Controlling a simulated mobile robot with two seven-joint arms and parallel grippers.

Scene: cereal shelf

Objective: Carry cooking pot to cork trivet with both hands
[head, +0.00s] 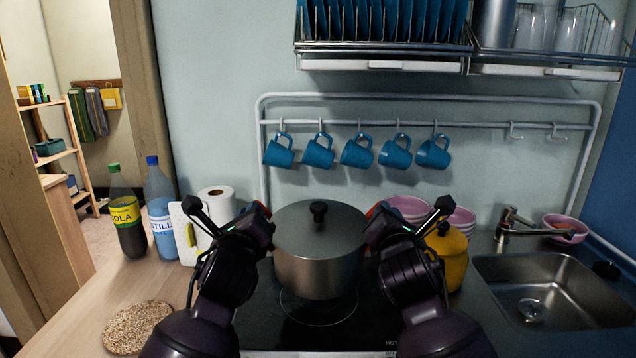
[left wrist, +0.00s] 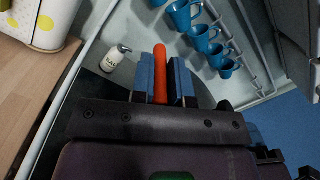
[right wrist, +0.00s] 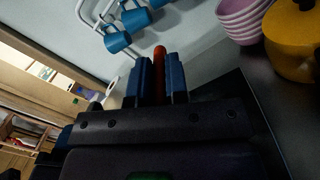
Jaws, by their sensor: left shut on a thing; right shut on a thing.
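The cooking pot (head: 316,262) is grey metal with a lid and a black knob, upright over the black hob in the head view. I cannot tell for sure whether its base touches the hob. My left gripper (head: 262,212) is shut on the pot's left handle, which shows red-orange between the fingers in the left wrist view (left wrist: 160,75). My right gripper (head: 376,212) is shut on the pot's right handle, which shows red in the right wrist view (right wrist: 160,75). The round cork trivet (head: 137,327) lies bare on the wooden counter at the lower left.
A cola bottle (head: 127,218), a water bottle (head: 161,205) and a paper roll (head: 217,207) stand at the back left. A yellow pot (head: 452,262) and pink bowls (head: 462,220) stand right, by the sink (head: 560,290). Blue mugs (head: 357,152) hang behind. The counter around the trivet is clear.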

